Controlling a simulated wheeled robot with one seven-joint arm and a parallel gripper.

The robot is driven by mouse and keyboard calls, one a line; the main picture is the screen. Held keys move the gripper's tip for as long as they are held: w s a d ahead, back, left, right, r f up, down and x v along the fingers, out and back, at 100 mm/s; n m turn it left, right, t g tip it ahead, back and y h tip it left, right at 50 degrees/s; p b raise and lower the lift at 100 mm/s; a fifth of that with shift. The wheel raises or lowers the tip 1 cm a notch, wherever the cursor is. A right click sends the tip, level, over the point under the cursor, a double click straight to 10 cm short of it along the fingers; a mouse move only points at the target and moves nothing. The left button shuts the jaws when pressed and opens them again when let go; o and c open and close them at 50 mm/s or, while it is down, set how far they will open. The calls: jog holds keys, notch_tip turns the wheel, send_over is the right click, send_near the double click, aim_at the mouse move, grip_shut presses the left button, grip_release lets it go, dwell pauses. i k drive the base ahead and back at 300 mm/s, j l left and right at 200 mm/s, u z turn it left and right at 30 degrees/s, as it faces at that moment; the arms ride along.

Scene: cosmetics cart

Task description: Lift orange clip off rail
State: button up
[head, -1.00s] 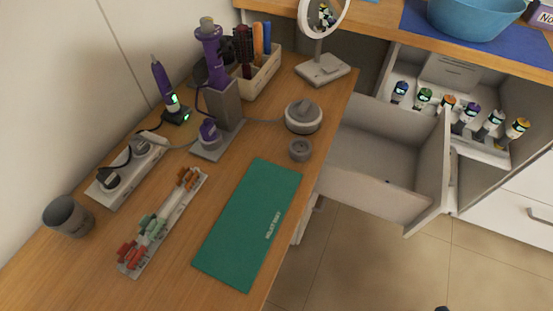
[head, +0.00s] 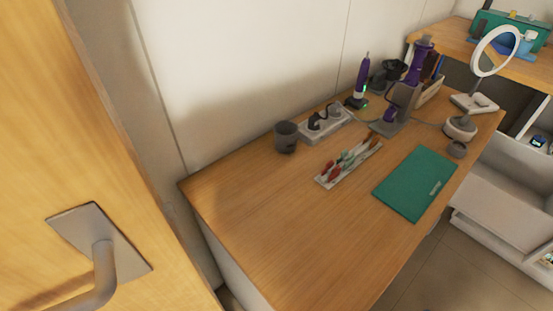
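The rail (head: 335,181) is a pale strip lying on the wooden table, left of the green mat. Small clips stand along it. The orange clips (head: 374,144) are at its far right end, small and hard to tell apart. Green clips (head: 348,157) sit in the middle and red clips (head: 327,168) at the near left end. My gripper is not in view.
The table (head: 270,215) is bare at its near left. A grey cup (head: 286,137), a power strip (head: 326,125) and purple styling tools (head: 361,80) stand along the wall. The green mat (head: 415,183) lies right of the rail. A wooden door with a handle (head: 100,255) fills the left.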

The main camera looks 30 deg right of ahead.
aim_at(375, 139)
jog(key=i+l+u, duration=0.15)
jog(key=l+u, duration=1.1)
jog(key=l, duration=0.35)
jog(key=k+l, duration=0.1)
jog(key=l, duration=0.2)
jog(key=i, duration=0.15)
